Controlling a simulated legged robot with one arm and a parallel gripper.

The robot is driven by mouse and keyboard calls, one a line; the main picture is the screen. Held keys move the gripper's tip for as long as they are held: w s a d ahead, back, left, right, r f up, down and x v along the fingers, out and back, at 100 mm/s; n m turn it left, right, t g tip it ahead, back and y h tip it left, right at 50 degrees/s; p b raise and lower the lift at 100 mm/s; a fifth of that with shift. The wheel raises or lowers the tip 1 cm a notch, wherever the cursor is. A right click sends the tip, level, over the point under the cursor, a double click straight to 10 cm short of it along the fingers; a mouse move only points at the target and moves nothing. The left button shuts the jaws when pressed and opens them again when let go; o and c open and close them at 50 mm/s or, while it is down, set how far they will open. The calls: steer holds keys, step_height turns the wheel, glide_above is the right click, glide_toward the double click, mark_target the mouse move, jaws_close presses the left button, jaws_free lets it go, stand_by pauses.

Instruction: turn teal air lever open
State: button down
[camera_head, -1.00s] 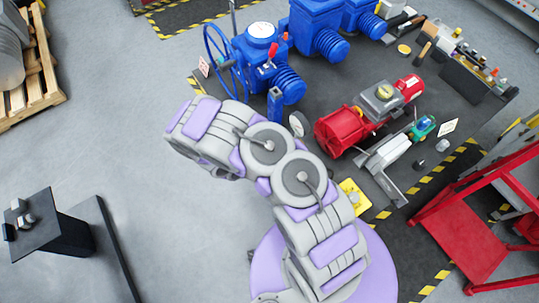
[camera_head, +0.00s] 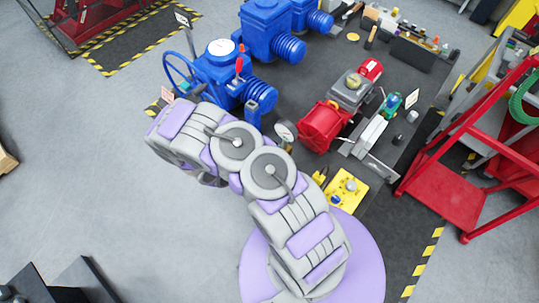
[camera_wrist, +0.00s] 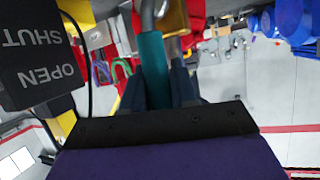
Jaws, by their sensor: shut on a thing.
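The teal air lever (camera_wrist: 154,68) stands between the two dark fingers of my gripper (camera_wrist: 158,88) in the wrist view. The fingers are shut on it; its upper end meets a grey metal part (camera_wrist: 149,18). A black plate (camera_wrist: 38,55) with the words OPEN and SHUT, seen upside down, is left of the lever. In the head view my arm bends to the left, and its end and the lever are hidden behind it.
A blue valve actuator (camera_head: 222,66) with a handwheel stands behind my arm. A red pump (camera_head: 325,125), a yellow block (camera_head: 346,190) and a red stand (camera_head: 455,195) are to the right. Grey floor (camera_head: 90,180) is open on the left.

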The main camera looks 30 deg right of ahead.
steer(key=shift+w, duration=0.2)
stand_by(0.3)
steer(key=c, duration=1)
jaws_free()
steer(key=shift+s, duration=0.2)
